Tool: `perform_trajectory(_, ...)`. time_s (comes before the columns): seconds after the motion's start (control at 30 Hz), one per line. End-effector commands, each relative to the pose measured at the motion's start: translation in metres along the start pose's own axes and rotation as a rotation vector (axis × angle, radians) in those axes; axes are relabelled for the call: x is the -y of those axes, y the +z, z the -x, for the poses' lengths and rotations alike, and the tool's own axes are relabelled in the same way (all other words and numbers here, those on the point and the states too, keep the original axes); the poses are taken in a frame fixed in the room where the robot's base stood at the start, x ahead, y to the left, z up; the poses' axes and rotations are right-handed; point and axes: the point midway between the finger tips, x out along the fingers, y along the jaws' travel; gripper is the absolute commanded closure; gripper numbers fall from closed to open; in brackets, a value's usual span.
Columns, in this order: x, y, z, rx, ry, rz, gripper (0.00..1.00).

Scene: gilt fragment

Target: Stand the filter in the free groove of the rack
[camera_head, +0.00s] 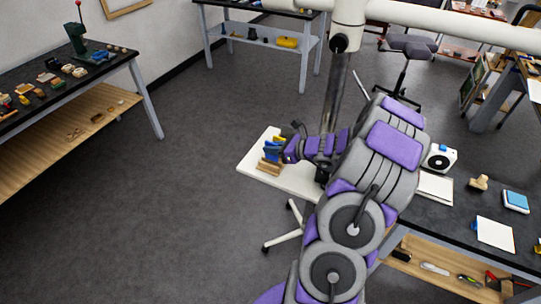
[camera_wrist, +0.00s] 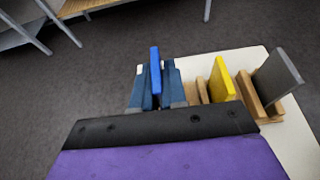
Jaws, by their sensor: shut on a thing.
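My gripper (camera_wrist: 154,88) is shut on a blue filter (camera_wrist: 155,68), a thin upright plate between its dark blue fingers. The wooden rack (camera_wrist: 250,97) stands to the right of the held filter in the wrist view. A yellow plate (camera_wrist: 222,80) and a grey plate (camera_wrist: 279,74) stand in the rack, the grey one at its right end. The filter's lower edge is hidden by my gripper, so I cannot tell whether it touches the rack. In the head view, the rack (camera_head: 268,167) shows beside my gripper (camera_head: 281,154), with the blue filter (camera_head: 271,153) at its tip.
The rack stands on a white tabletop (camera_head: 253,165), with floor beyond its left edge. A dark bench (camera_head: 462,207) to the right bears a white device (camera_head: 440,158), papers and a blue block (camera_head: 515,201). A stool (camera_head: 284,238) stands in front of the white top.

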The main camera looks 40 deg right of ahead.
Motion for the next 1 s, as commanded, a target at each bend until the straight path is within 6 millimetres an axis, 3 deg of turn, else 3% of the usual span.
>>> perform_trajectory(0.1, 0.002, 0.002, -0.008, -0.001, 0.002, 0.004, 1.00)
perform_trajectory(0.33, -0.006, -0.028, -0.021, -0.007, 0.001, 0.004, 1.00)
perform_trajectory(0.53, -0.003, -0.030, -0.021, -0.005, 0.004, 0.003, 1.00)
perform_trajectory(0.57, -0.002, -0.030, -0.021, -0.004, 0.005, 0.003, 0.87)
perform_trajectory(0.8, 0.000, -0.030, -0.020, -0.002, 0.003, 0.001, 0.64)
perform_trajectory(1.0, -0.002, -0.028, -0.020, -0.002, 0.001, 0.004, 0.62)
